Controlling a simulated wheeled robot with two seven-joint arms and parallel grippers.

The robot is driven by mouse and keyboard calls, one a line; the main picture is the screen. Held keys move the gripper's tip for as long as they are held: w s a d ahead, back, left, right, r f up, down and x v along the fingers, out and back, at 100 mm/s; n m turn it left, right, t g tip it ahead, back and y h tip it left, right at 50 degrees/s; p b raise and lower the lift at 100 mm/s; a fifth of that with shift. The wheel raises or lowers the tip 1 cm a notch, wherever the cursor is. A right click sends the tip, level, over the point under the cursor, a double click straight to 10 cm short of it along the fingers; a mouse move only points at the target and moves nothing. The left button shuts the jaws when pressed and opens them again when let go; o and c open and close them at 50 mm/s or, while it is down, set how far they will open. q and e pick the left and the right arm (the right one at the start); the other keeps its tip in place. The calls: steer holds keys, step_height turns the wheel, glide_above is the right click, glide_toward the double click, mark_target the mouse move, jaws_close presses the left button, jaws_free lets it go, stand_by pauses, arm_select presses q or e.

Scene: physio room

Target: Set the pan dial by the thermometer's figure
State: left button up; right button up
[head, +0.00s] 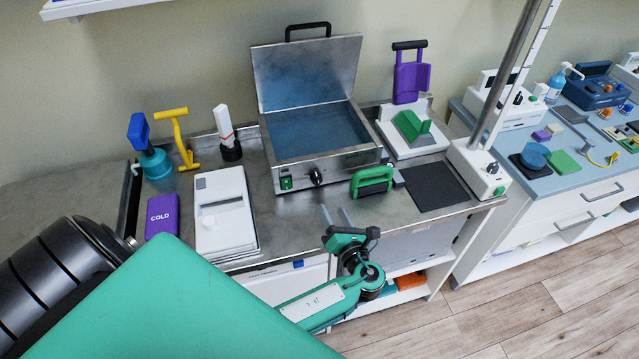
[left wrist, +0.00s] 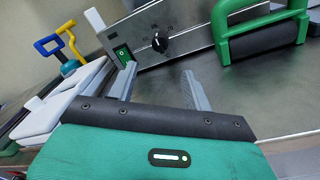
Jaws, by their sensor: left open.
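The steel pan (head: 325,158) stands on the steel counter with its lid raised and blue water inside. Its black dial (head: 316,178) is on the front panel, right of a green switch (head: 286,183). A white stick with orange marks (head: 223,122) in a black holder may be the thermometer; no figure is legible.
A green handled roller (head: 372,181) stands close right of the dial. A white flat case (head: 224,212) and a purple COLD pack (head: 162,215) lie to the left. A dark mat (head: 435,187) and a white box with a knob (head: 480,170) are at the right.

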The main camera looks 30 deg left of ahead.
mark_target(319, 184)
arm_select(q)
steer(key=p+x, duration=0.1)
steer(key=x, duration=0.5)
steer(key=shift+r, duration=0.15)
steer(key=p+x, duration=0.1)
steer(key=x, duration=0.2)
steer(key=shift+w+a, duration=0.15)
steer(key=shift+a, duration=0.05)
steer(key=shift+w+a, duration=0.25)
steer(key=shift+a, duration=0.1)
steer(key=c, duration=1)
arm_select(e)
steer(key=shift+s+d+r, duration=0.1)
steer(key=shift+d+r, duration=0.15)
steer(key=shift+r, duration=0.35)
steer(key=shift+d+r, duration=0.25)
steer(key=shift+r, duration=0.35)
